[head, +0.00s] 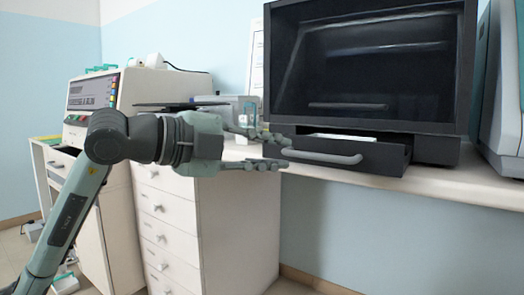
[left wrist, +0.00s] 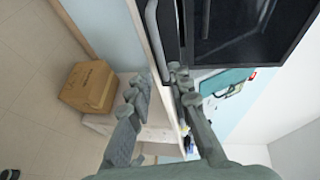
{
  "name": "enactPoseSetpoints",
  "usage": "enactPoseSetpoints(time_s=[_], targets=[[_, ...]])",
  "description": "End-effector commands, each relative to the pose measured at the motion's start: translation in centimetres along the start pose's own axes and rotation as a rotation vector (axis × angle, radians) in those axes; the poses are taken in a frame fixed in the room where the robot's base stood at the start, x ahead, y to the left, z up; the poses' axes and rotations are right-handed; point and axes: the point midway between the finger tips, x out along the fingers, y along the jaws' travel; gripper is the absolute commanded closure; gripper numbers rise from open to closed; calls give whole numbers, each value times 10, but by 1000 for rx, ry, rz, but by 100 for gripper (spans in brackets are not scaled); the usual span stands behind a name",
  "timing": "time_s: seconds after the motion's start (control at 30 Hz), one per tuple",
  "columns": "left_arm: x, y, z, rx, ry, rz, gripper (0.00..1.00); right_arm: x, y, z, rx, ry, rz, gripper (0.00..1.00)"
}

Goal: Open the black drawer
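The black drawer (head: 385,158) sits under a large black glass-fronted unit (head: 370,65). It stands partly out, with a pale surface visible behind its front. Its grey bar handle (head: 320,157) runs along the front and also shows in the left wrist view (left wrist: 152,30). My left gripper (head: 287,152) is open, its fingers one above the other at the handle's left end. In the left wrist view the gripper (left wrist: 160,82) has a clear gap between its fingertips, with the handle's end near that gap. I cannot tell whether they touch. My right gripper is not in view.
A white drawer cabinet (head: 165,215) stands below the bench, beside my left arm. A beige machine (head: 92,98) is at the left and a grey-teal device (head: 503,85) at the right. A cardboard box (left wrist: 88,87) lies on the floor. Open space lies before the drawer.

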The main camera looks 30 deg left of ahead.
Motion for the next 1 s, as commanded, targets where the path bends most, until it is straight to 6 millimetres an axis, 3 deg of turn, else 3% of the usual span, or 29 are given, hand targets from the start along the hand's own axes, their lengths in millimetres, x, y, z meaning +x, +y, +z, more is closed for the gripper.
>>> enactPoseSetpoints(time_s=[0.23, 0.8, 0.93, 1.0], targets=[[-21, 0, 0, -1, 0, 0, 80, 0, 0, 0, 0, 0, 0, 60], [-22, 1, -1, -1, 4, 1, 80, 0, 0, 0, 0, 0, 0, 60], [-11, 18, -19, 6, 93, 27, 80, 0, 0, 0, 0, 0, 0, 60], [0, 38, -45, 10, 213, 48, 80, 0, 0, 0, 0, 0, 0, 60]])
